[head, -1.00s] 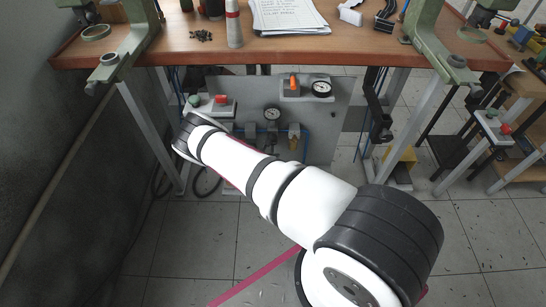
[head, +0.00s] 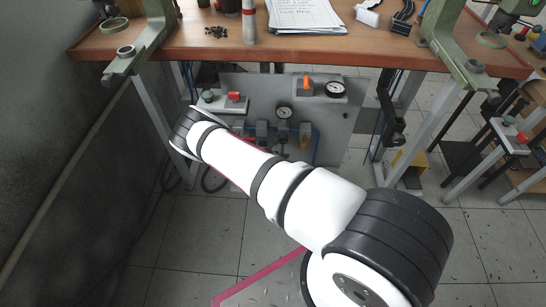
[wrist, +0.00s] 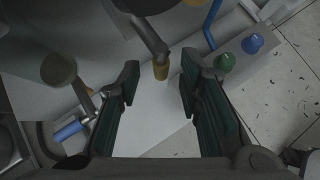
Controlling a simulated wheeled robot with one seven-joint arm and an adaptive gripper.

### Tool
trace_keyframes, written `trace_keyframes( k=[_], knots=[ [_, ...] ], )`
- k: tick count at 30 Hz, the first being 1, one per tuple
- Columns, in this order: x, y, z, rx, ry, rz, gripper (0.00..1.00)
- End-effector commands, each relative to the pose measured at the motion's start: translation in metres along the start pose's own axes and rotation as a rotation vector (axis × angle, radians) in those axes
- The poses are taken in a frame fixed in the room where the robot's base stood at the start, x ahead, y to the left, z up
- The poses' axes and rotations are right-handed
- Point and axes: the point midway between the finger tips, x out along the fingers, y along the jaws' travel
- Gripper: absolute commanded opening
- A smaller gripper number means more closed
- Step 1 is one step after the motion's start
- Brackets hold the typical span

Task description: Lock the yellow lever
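A lever with a yellow tip (wrist: 161,70) on a dark stem shows in the wrist view, near the top middle. My gripper (wrist: 160,88) is open, with one dark finger on each side of the line of the lever. The yellow tip shows between and slightly beyond the fingertips, and nothing is held. Contact cannot be seen. In the head view my arm reaches to the grey pneumatic panel (head: 345,118) under the table; its end hides my gripper, and I cannot pick out the yellow lever there.
In the wrist view, a blue knob (wrist: 252,43) and a green knob (wrist: 224,62) sit right, and a blue handle (wrist: 68,132) lies left. In the head view, an orange switch (head: 306,83), a gauge (head: 335,89) and a red button (head: 234,97) are on the panel. The wooden table (head: 390,52) overhangs.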

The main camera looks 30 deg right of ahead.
Motion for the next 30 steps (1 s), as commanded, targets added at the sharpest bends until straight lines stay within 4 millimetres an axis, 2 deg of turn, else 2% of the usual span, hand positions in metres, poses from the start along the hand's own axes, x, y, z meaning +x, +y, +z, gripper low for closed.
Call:
trace_keyframes(
  k=[1,6,12,18,30],
  knots=[
    [-0.013,0.002,0.000,-0.002,0.000,0.002,0.33],
    [-0.048,0.002,0.000,-0.001,0.001,0.002,0.33],
    [-0.079,0.001,0.000,0.001,0.000,0.001,0.33],
    [-0.092,0.000,0.000,0.000,0.001,0.000,0.33],
    [-0.092,0.000,0.000,0.000,0.001,0.000,0.33]
  ],
)
